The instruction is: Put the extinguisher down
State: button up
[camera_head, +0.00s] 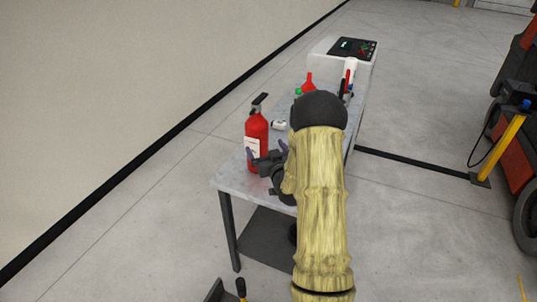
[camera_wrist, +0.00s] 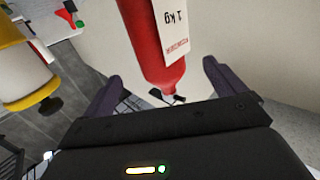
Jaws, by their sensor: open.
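The red extinguisher (camera_head: 257,128) with a black top and a white label stands upright on the near left part of the grey table (camera_head: 228,178). My gripper (camera_head: 267,152) is at its lower body, on the near right side. In the wrist view the extinguisher (camera_wrist: 150,40) appears upside down, between the two spread fingers of my gripper (camera_wrist: 160,85). Gaps show on both sides, and the fingers are open. The gripper partly hides the extinguisher's base in the head view.
A small white item (camera_head: 279,124), a red funnel-like item (camera_head: 309,80) and a grey device with a dark panel (camera_head: 345,50) are farther back on the table. My arm hides the table's right side. A red and yellow machine (camera_head: 512,130) stands at far right.

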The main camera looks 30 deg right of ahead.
jog(key=shift+s+a, duration=0.1)
jog(key=shift+s, duration=0.85)
jog(key=shift+a, duration=0.1)
jog(key=s+a+n+g+y, duration=0.1)
jog(key=s+a+g, duration=0.55)
jog(key=a, duration=0.45)
jog(key=s+a+g, duration=0.4)
jog(key=s, duration=0.6)
jog(key=s+a+r+g+y, duration=0.1)
jog(key=s+a+g, duration=0.3)
jog(key=s, duration=0.5)
jog(key=shift+s+a+g, duration=0.35)
jog(key=shift+r, duration=0.1)
